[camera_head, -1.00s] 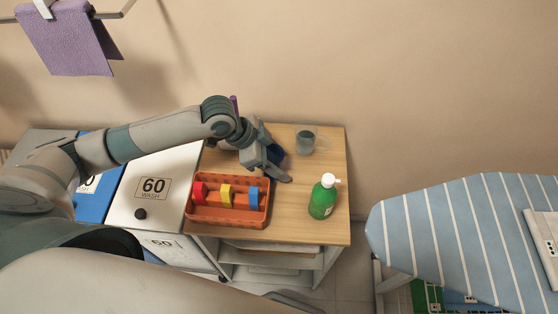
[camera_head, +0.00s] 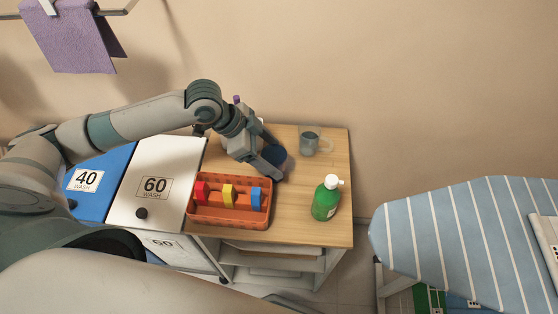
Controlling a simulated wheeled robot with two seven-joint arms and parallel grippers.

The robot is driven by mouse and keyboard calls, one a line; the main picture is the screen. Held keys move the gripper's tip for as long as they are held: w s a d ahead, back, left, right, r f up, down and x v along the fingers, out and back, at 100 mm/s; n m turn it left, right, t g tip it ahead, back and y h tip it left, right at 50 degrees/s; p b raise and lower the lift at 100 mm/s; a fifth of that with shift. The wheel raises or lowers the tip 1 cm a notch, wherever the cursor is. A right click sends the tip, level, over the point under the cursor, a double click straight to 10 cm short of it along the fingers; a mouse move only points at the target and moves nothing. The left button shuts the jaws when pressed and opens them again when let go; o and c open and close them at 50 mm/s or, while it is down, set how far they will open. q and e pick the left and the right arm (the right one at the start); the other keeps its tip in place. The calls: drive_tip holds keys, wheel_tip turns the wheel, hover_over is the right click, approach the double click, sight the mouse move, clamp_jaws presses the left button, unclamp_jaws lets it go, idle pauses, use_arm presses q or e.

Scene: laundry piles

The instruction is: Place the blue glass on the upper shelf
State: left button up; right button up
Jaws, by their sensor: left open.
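A dark blue glass (camera_head: 279,156) stands on the wooden top of the cabinet (camera_head: 318,222), partly hidden by my left gripper (camera_head: 271,160). That gripper is open, with its fingers low beside the glass; I cannot tell whether they touch it. A grey-blue see-through mug (camera_head: 309,143) stands just to the right, near the wall. Below the top, the cabinet's open front shows an upper shelf (camera_head: 283,259) and a lower one, seen steeply from above. My right gripper is not in view.
An orange crate (camera_head: 230,218) with red, yellow and blue items sits in front of the gripper. A green bottle (camera_head: 326,198) with a white cap stands at the right. A striped ironing board (camera_head: 440,235) is further right. Bins marked 40 and 60 (camera_head: 153,190) are left.

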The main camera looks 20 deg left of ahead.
use_arm(q)
drive_tip(key=v, duration=0.7)
drive_tip(key=shift+b, duration=0.4)
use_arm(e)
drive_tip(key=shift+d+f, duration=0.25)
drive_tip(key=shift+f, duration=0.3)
use_arm(q)
drive_tip(key=shift+o, duration=0.4)
drive_tip(key=shift+d, duration=0.1)
